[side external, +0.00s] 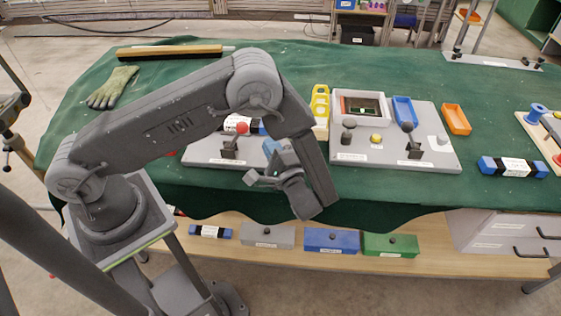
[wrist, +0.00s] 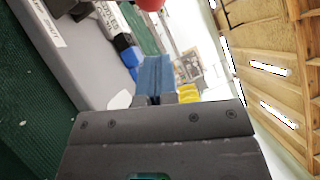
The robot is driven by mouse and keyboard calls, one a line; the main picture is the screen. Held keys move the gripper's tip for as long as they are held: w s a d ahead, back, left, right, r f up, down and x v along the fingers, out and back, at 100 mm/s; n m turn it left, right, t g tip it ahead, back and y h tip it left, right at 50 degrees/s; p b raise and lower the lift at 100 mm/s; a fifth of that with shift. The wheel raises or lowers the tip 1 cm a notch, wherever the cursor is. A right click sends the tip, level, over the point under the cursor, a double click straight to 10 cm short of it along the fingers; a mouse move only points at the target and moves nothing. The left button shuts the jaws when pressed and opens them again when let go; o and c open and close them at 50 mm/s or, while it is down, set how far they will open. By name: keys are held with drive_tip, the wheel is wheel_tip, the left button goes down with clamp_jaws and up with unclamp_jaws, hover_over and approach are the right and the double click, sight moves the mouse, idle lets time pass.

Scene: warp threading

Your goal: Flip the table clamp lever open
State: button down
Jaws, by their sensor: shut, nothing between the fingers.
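The clamp lever (side external: 229,146) stands on the left grey board, a dark post with a red ball knob (side external: 242,127) at its top. In the wrist view the red knob (wrist: 150,4) is cut off by the top edge, beyond my fingers; the rest of the lever is out of that view. My gripper (side external: 271,146), with blue fingers, is to the right of the lever and apart from it in the side view. Its fingers (wrist: 155,62) are together and empty in the wrist view. My forearm and wrist hide part of the board's right side.
The grey board (side external: 200,157) lies on the green-covered table (side external: 70,120). A second board (side external: 395,160) to the right carries dark levers and a white-framed box (side external: 362,92). A blue-and-black block with a white label (side external: 512,167) lies farther right. A glove (side external: 112,88) and brush (side external: 168,52) lie behind.

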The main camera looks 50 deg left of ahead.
sight(244, 129)
drive_tip(key=shift+s+a+r, duration=0.2)
drive_tip(key=shift+s+a, duration=0.15)
drive_tip(key=shift+a, duration=0.3)
drive_tip(key=shift+s+a+r, duration=0.25)
drive_tip(key=shift+s+a, duration=0.05)
drive_tip(key=shift+a, duration=0.3)
drive_tip(key=shift+s+a+r, duration=0.2)
drive_tip(key=shift+s+a, duration=0.15)
drive_tip(key=shift+a, duration=0.3)
drive_tip(key=shift+r, duration=0.1)
drive_tip(key=shift+s+a+r+n+g+h, duration=0.25)
drive_tip(key=shift+n+h, duration=0.2)
drive_tip(key=shift+n, duration=0.25)
drive_tip(key=shift+s+a+r+n+g+h, duration=0.1)
drive_tip(key=shift+r+n+g+h, duration=0.1)
drive_tip(key=shift+n+h, duration=0.4)
drive_tip(key=shift+s+a+r, duration=0.35)
drive_tip(key=s+a+r+n+h, duration=0.1)
drive_tip(key=s+a+n+h, duration=0.2)
drive_tip(key=s+a+n, duration=0.1)
drive_tip(key=shift+s+a+r+n, duration=0.35)
drive_tip(key=shift+s+a+n, duration=0.05)
drive_tip(key=shift+s+a, duration=0.55)
drive_tip(key=shift+s+a+f, duration=0.1)
drive_tip(key=shift+s, duration=0.1)
